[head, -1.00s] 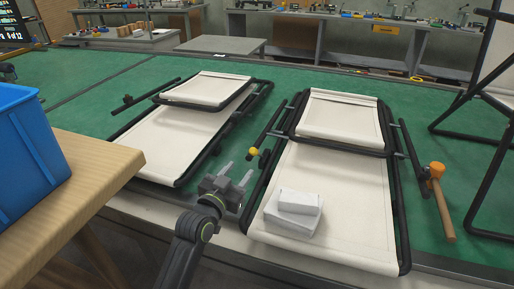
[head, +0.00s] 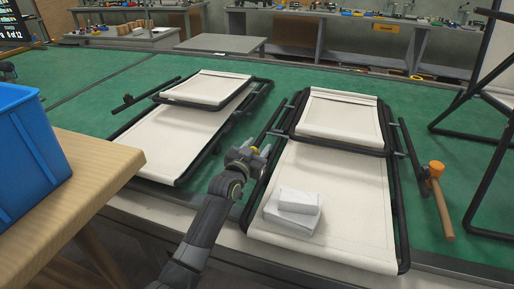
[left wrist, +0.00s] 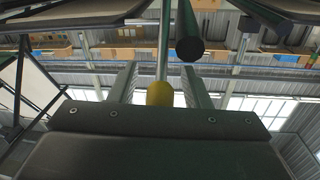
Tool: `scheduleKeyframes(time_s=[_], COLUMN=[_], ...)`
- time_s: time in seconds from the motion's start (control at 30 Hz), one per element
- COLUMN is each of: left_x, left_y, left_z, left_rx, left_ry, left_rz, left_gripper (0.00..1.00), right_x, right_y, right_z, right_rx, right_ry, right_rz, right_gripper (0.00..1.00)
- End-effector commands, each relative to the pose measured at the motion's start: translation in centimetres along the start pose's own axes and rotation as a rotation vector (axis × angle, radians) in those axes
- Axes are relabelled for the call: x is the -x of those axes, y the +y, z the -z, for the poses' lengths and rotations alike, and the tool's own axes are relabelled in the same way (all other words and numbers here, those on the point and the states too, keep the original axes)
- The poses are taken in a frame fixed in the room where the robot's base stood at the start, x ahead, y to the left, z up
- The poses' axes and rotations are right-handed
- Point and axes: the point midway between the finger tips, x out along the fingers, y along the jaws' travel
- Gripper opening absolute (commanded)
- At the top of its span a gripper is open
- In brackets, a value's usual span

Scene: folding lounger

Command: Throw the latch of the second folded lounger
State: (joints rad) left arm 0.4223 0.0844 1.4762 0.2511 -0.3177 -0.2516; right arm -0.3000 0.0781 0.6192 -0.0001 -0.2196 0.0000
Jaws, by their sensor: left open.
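Two folded loungers with cream fabric and black tube frames lie on the green bench: one at left (head: 170,140), the other at right (head: 335,190). A yellow latch knob (head: 254,150) is at the left side of the right lounger, partly hidden by my gripper. My left gripper (head: 256,154) is open around this knob. In the left wrist view the yellow knob (left wrist: 160,94) and its thin rod lie between the two fingers (left wrist: 160,82), with gaps on both sides. My right gripper is not in view.
White boxes (head: 294,207) lie on the right lounger's fabric. A blue crate (head: 30,150) stands on a wooden table (head: 95,170) at left. A standing frame chair (head: 490,120) is at far right.

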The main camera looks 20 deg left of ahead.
Motion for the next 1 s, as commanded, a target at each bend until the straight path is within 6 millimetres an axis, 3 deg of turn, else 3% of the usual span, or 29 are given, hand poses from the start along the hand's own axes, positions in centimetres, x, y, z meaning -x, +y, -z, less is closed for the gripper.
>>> scheduleKeyframes(time_s=[0.2,0.53,0.83,1.0], left_x=[0.0,0.0,0.0,-0.3], left_y=[0.0,0.0,0.0,-0.1], left_z=[0.0,0.0,0.1,0.7], left_rx=[0.0,0.0,0.001,0.005], left_ry=[0.0,0.0,-0.005,-0.037], left_rz=[0.0,0.0,-0.001,-0.004], left_gripper=[0.41,0.0,0.0,0.0], right_x=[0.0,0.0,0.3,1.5], right_y=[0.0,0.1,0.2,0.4], right_z=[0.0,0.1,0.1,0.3], right_rx=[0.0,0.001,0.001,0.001], right_ry=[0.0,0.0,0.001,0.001], right_rz=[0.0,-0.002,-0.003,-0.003], right_gripper=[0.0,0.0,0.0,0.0])
